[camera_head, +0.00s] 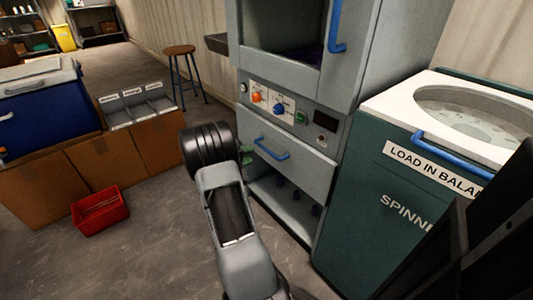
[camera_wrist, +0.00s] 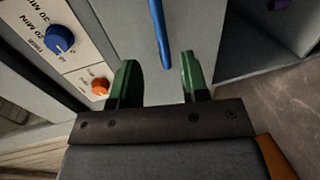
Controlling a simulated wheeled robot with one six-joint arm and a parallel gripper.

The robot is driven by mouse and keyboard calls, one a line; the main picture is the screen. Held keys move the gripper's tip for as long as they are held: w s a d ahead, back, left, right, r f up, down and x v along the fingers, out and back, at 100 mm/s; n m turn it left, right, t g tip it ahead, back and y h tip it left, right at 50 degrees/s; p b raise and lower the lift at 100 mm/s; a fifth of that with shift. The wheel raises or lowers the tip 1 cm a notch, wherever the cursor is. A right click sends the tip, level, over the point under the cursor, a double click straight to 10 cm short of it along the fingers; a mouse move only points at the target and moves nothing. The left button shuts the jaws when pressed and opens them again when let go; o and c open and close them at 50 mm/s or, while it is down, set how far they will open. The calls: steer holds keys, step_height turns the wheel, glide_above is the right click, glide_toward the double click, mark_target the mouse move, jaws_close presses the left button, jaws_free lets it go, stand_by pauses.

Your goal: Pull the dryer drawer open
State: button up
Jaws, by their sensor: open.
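The dryer (camera_head: 345,75) is a tall grey cabinet with a control panel. Its drawer (camera_head: 310,172) has a plain grey front with a blue bar handle (camera_head: 270,152) and looks shut. My gripper (camera_head: 246,156) is just left of the handle in the head view, mostly hidden behind my own wrist. In the wrist view my gripper (camera_wrist: 157,78) has two green fingers spread apart with nothing between their tips. The blue handle (camera_wrist: 159,35) lies ahead of the gap between the fingers, its near end close to the tips. I cannot tell whether they touch.
A control panel with an orange knob (camera_head: 257,97) and a blue knob (camera_head: 279,108) sits above the drawer. A green spinner (camera_head: 365,215) stands close on the right. A red bin (camera_head: 100,210) is on the floor at left. An open shelf lies below the drawer.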

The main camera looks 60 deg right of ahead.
mark_target(265, 150)
steer(key=b+x, duration=0.1)
steer(key=x, duration=0.8)
steer(key=shift+s+d+b, duration=0.1)
steer(key=shift+d+b, duration=0.15)
steer(key=shift+b, duration=0.15)
jaws_close()
